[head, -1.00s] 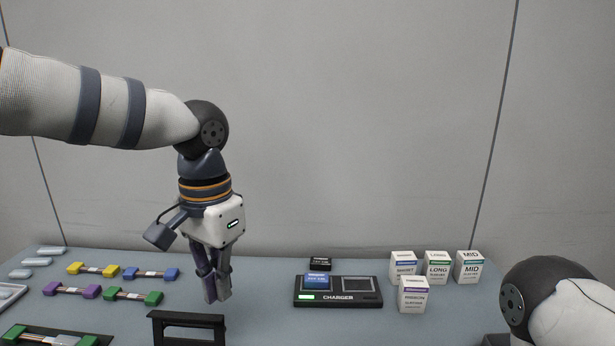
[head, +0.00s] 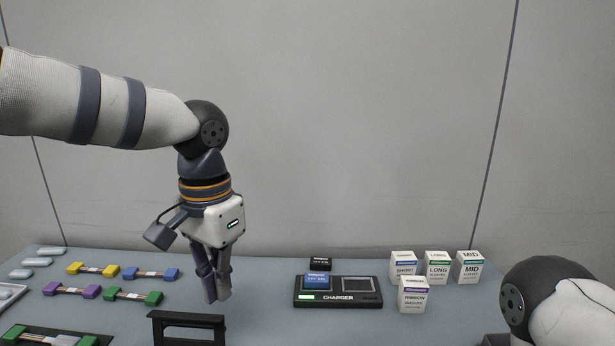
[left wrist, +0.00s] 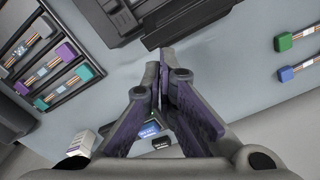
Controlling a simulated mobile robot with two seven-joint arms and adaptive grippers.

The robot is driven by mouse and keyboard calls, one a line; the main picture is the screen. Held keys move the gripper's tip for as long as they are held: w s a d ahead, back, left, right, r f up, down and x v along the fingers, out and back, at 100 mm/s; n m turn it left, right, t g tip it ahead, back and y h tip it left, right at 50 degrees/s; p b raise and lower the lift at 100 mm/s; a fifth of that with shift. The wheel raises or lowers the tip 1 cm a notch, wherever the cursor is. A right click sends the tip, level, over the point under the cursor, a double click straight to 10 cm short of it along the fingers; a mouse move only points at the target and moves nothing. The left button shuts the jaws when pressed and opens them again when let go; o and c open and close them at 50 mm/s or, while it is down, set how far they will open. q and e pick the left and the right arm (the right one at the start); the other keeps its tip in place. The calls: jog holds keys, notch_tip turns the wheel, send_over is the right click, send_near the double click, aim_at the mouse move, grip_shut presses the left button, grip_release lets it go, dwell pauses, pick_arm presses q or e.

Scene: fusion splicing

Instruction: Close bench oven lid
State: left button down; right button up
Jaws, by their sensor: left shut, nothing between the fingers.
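The bench oven appears to be the black thing at the bottom of the head view, where only an upright dark frame, likely its raised lid (head: 187,318), shows. The rest of it is below the picture. In the left wrist view a dark device with a black bar (left wrist: 188,22) lies at the top, just beyond my fingertips. My left gripper (head: 218,297) points down, shut and empty, behind and slightly right of the frame's top edge. In the left wrist view its fingertips (left wrist: 165,55) are close to the bar; I cannot tell whether they touch. My right gripper is out of view.
A charger (head: 338,298) with a blue battery sits right of the gripper. Small white boxes (head: 413,294) stand farther right. Coloured fibre holders (head: 70,291) lie at the left, with a dark tray (head: 15,325) in front. The blue-grey table between gripper and charger is clear.

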aim_at(217, 321)
pick_arm(q)
jog(key=shift+f, duration=0.1)
jog(key=f, duration=0.1)
jog(key=s+f, duration=0.1)
jog(key=f, duration=0.1)
jog(key=shift+s+f, duration=0.25)
jog(key=shift+s+f+p, duration=0.1)
jog(key=shift+s+p, duration=0.25)
jog(key=shift+s, duration=0.45)
jog(key=shift+s+a+f, duration=0.1)
jog(key=shift+s+f, duration=0.05)
jog(key=shift+s, duration=1.25)
jog(key=shift+w, duration=0.15)
jog(key=shift+s+r, duration=0.3)
jog(key=shift+s, duration=0.15)
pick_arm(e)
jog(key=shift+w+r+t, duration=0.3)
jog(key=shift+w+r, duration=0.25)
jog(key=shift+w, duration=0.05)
